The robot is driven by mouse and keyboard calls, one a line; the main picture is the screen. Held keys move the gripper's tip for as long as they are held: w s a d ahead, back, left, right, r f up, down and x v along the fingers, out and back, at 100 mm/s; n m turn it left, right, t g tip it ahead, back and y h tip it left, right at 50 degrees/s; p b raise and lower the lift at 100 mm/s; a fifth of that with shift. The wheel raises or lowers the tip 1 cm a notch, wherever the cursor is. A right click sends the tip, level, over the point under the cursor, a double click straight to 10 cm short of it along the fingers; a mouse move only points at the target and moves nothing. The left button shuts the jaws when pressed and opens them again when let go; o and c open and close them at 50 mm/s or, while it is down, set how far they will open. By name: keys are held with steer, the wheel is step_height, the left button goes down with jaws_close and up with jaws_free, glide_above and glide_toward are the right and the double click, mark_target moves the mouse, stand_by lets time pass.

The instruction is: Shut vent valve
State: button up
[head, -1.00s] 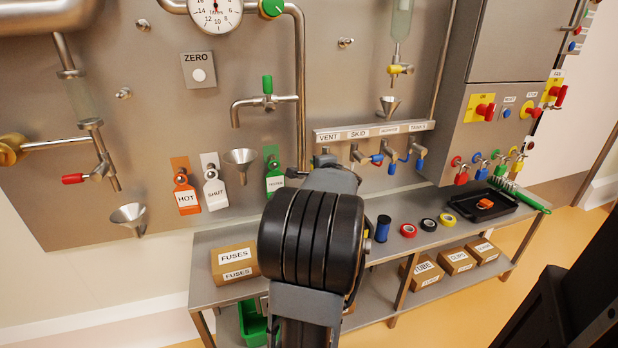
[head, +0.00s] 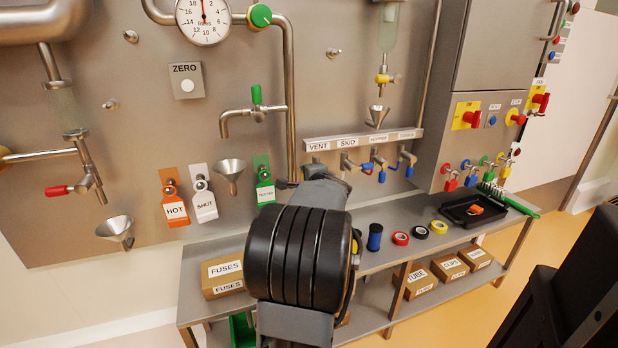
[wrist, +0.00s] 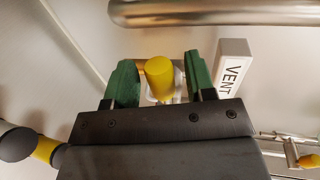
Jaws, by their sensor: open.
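In the wrist view a yellow valve handle (wrist: 160,76) sits between the two green fingers of my gripper (wrist: 159,64). My gripper is open, with a finger on each side of the handle; a gap shows on the right, and I cannot tell if the left finger touches. The VENT label (wrist: 232,72) is just right of the fingers. In the head view the VENT label (head: 318,147) is at the left end of a label strip. My arm hides the valve below it and my gripper there.
A metal pipe (wrist: 215,12) crosses above the fingers in the wrist view. In the head view, blue-handled valves (head: 381,165) hang right of VENT. A shelf (head: 375,258) below carries tape rolls, a FUSES box (head: 222,274) and a black tray (head: 474,214).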

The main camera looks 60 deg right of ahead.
steer(key=shift+a, duration=0.1)
steer(key=p+v, duration=0.2)
steer(key=v, duration=1.1)
steer(key=shift+s+a, duration=0.15)
steer(key=shift+s, duration=0.2)
steer(key=shift+r, duration=0.1)
steer(key=w+a+r+n+y+p, duration=0.45)
steer(key=w+a+p, duration=0.25)
steer(key=a, duration=0.3)
steer(key=w+a+r+n+y+p, duration=0.4)
steer(key=w+a+n+y+p, duration=0.25)
steer(key=a, duration=0.25)
steer(key=s+a+r+n+g+p, duration=0.1)
steer(key=a+r+n+g+p, duration=0.1)
steer(key=a+r+n+p, duration=0.2)
steer(key=s+a+r+n+g+p, duration=0.2)
steer(key=a+n+p, duration=0.4)
steer(key=a+p, duration=0.3)
steer(key=s+a+r+n+g+p, duration=0.1)
steer(key=a+r+n+g+p, duration=0.3)
steer(key=a, duration=0.4)
step_height(320, 180, up, 2)
steer(key=shift+s+n+h+p, duration=0.25)
steer(key=shift+n+h+p, duration=0.25)
steer(key=shift+p, duration=0.75)
steer(key=shift+c, duration=0.7)
